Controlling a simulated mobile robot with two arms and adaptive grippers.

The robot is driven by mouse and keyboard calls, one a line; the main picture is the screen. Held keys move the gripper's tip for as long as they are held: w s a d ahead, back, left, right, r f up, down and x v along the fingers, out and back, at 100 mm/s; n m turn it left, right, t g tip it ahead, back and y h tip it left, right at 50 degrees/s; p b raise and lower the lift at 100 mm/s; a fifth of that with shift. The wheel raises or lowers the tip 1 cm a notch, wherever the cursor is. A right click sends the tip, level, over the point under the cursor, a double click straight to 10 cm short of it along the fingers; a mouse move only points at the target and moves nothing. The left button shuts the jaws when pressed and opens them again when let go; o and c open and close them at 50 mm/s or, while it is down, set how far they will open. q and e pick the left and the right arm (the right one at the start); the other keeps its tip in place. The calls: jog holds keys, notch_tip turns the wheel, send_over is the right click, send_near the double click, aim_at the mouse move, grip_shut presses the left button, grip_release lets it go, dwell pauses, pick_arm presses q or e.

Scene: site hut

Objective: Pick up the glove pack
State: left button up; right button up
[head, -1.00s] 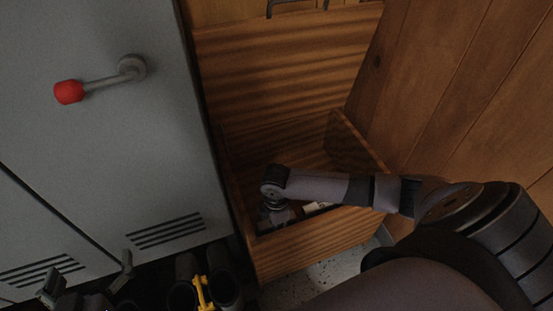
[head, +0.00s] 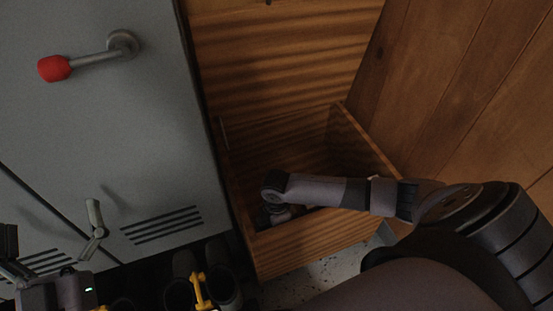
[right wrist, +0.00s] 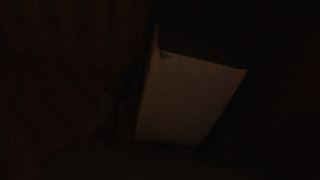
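An open wooden drawer (head: 330,232) stands out beside the grey locker. My right arm reaches over its front, and my right gripper (head: 274,214) is down inside it, with the fingertips hidden. The very dark right wrist view shows a pale, box-like thing (right wrist: 190,100), tilted and close to the camera; it may be the glove pack, but no label is readable. I cannot make out the right fingers or whether they touch it. In the head view my arm and the drawer front hide this thing.
The grey locker (head: 100,130) has a red-tipped handle (head: 85,62) jutting out at the upper left. Dark boots (head: 222,285) and a yellow object (head: 200,290) stand on the floor below. A wooden wall (head: 460,100) closes the right side.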

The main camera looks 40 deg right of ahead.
jog(key=shift+c, duration=0.5)
jog(key=c, duration=0.8)
grip_shut()
jog(key=shift+r, duration=0.2)
